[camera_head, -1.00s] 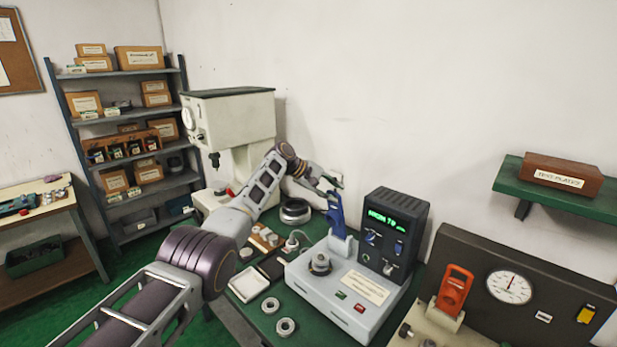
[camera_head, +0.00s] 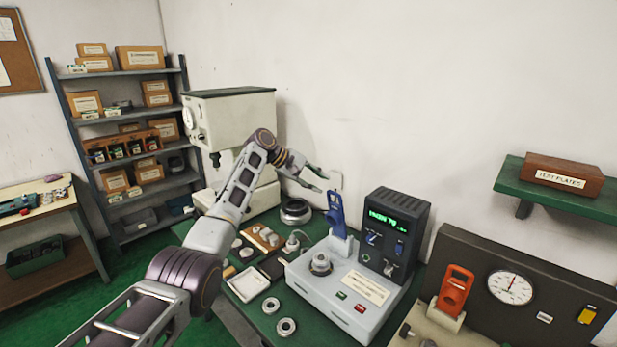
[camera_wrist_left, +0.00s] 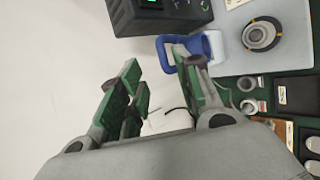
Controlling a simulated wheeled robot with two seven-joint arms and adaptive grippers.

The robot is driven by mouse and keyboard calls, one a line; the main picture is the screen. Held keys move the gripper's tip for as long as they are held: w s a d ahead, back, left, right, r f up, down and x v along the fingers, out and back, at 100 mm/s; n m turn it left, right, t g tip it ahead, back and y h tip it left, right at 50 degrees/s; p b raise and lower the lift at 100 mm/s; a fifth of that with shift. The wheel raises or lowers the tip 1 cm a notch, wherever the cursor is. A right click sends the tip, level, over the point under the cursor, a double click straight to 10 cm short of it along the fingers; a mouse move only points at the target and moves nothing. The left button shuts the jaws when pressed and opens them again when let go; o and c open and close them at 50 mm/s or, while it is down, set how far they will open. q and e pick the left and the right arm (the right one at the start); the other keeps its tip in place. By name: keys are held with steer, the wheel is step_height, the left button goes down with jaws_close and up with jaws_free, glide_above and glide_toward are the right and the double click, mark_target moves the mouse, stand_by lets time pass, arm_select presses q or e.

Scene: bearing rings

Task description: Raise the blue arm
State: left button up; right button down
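The blue arm (camera_head: 336,212) stands upright at the back of a grey tester base (camera_head: 340,295). Its lower end is a pale blue block. It also shows in the left wrist view (camera_wrist_left: 213,45), close beside one finger. My left gripper (camera_head: 327,181) is open and empty, just above and left of the blue arm's top in the head view. In the left wrist view its two green-padded fingers (camera_wrist_left: 150,60) stand apart with nothing between them. I see no clear contact with the blue arm. My right gripper is not in view.
A dark display box (camera_head: 395,232) stands right of the blue arm. A bearing ring (camera_head: 320,263) sits on the base. Loose rings (camera_head: 286,327), a white tray (camera_head: 248,284) and a pale press (camera_head: 230,130) lie to the left.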

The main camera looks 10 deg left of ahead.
arm_select(q)
steer(key=shift+v, duration=1.7)
